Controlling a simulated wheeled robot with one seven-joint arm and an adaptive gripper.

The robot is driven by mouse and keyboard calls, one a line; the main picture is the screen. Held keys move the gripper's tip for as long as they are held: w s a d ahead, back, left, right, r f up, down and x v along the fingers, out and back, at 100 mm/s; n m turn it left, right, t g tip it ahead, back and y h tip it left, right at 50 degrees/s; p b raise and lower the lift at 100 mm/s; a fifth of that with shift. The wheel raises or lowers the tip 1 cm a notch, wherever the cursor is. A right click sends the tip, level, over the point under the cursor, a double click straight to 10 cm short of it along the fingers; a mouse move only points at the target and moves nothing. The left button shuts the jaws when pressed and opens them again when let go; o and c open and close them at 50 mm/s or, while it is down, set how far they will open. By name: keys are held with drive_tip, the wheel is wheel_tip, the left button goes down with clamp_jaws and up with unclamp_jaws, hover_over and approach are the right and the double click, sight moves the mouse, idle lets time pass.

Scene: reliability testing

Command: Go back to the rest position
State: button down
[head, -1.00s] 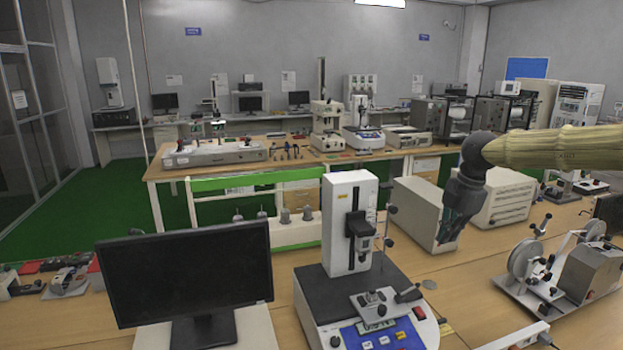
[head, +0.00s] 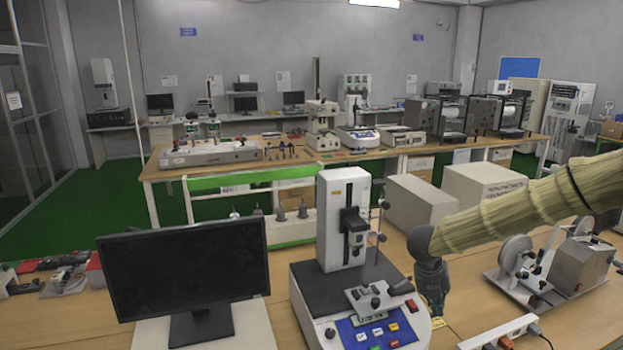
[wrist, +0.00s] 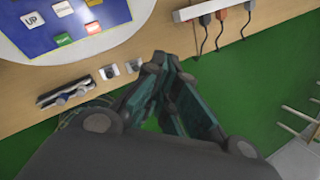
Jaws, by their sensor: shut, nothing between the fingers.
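My gripper (head: 435,304) hangs at the end of my sleeved arm, just right of the white and blue test machine (head: 345,230) in the head view. It points down near the front of the wooden bench. In the wrist view my gripper (wrist: 165,62) has its fingertips together with nothing between them. Below it are the bench edge and the green floor (wrist: 255,95). The machine's blue button panel (wrist: 60,20) shows at the top left of the wrist view.
A black monitor (head: 185,270) stands left of the machine. A power strip (head: 500,332) with plugged cords lies at the bench front. A reel device (head: 580,265) stands at right. Grey boxes (head: 420,200) stand behind my arm.

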drive_tip(key=s+a+f+n+t, duration=0.1)
drive_tip(key=s+a+f+n, duration=0.1)
drive_tip(key=s+f+n, duration=0.75)
drive_tip(key=s+a+f+n+t, duration=0.1)
drive_tip(key=s+a+f+n, duration=0.35)
drive_tip(key=f+n, duration=0.75)
drive_tip(key=s+a+f+n+g+y, duration=0.1)
drive_tip(key=s+f+n, duration=0.2)
drive_tip(key=s+n, duration=0.55)
drive_tip(key=s+a+f+n+g+y, duration=0.2)
drive_tip(key=s+f+n, duration=0.1)
drive_tip(key=s, duration=1)
drive_tip(key=s+a+f+n+g+y, duration=0.1)
drive_tip(key=s+f+n, duration=0.35)
drive_tip(key=s, duration=0.55)
wheel_tip(320, 180, down, 12)
drive_tip(key=b, duration=1.2)
drive_tip(key=shift+n+b, duration=0.35)
drive_tip(key=shift+n, duration=0.1)
drive_tip(key=shift+r, duration=0.15)
